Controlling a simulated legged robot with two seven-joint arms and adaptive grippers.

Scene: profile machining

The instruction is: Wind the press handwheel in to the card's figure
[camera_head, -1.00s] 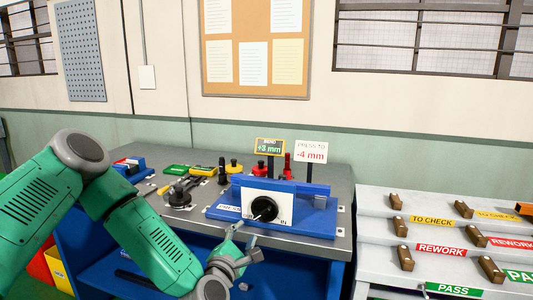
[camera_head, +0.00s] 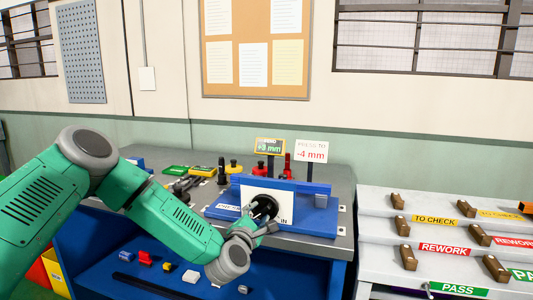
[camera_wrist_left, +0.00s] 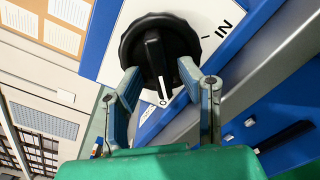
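The black press handwheel (camera_head: 262,206) sits on a white dial plate on the front of the blue press (camera_head: 305,207). In the left wrist view the handwheel (camera_wrist_left: 135,43) has a ribbed rim and a raised bar with a white mark, which points towards the 0 at the bottom. The plate reads IN to the right. My left gripper (camera_head: 262,219) is at the wheel's front; in the wrist view its two fingers (camera_wrist_left: 159,80) are apart, one each side of the bar. Contact is unclear. The white card (camera_head: 311,151) reads -4 mm. My right gripper is out of view.
A second card (camera_head: 269,147), green with a yellow edge, reads +3 mm. Red and black posts stand behind the press. A grey stepped rack (camera_head: 375,222) with brown blocks and labels stands to the right. Small parts lie on the blue shelf (camera_head: 125,265) below.

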